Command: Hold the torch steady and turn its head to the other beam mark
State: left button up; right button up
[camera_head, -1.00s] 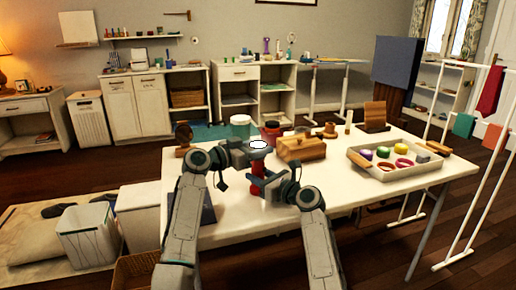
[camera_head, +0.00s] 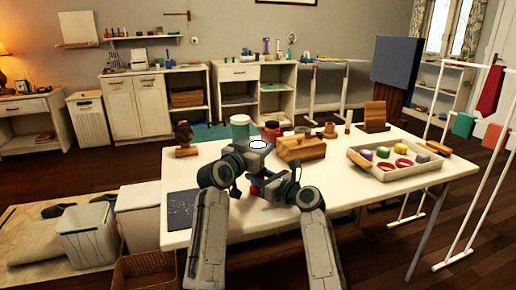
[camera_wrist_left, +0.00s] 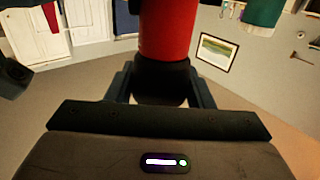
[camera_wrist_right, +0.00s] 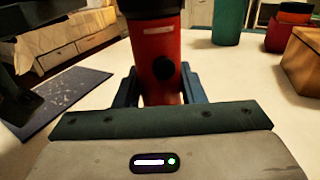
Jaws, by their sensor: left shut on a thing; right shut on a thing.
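The torch stands upright above the near part of the table, with its pale round lens (camera_head: 258,144) facing up in the head view. Its red body (camera_wrist_right: 157,62) has a black round button and fills the space between my right gripper's fingers (camera_wrist_right: 160,92). My right gripper is shut on that body. My left gripper (camera_wrist_left: 160,85) is shut on the torch's black head (camera_wrist_left: 163,82), above the right one. In the head view my grippers hide most of the torch; a bit of red (camera_head: 255,189) shows between them. I cannot make out any beam marks.
A dark speckled mat (camera_head: 182,209) lies at the table's left front. A tray (camera_head: 396,178) of coloured items is at right. The table's right front is clear.

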pick_arm(q)
jog(key=o, duration=1)
jog(key=shift+c, duration=0.2)
jog(key=v, duration=1.2)
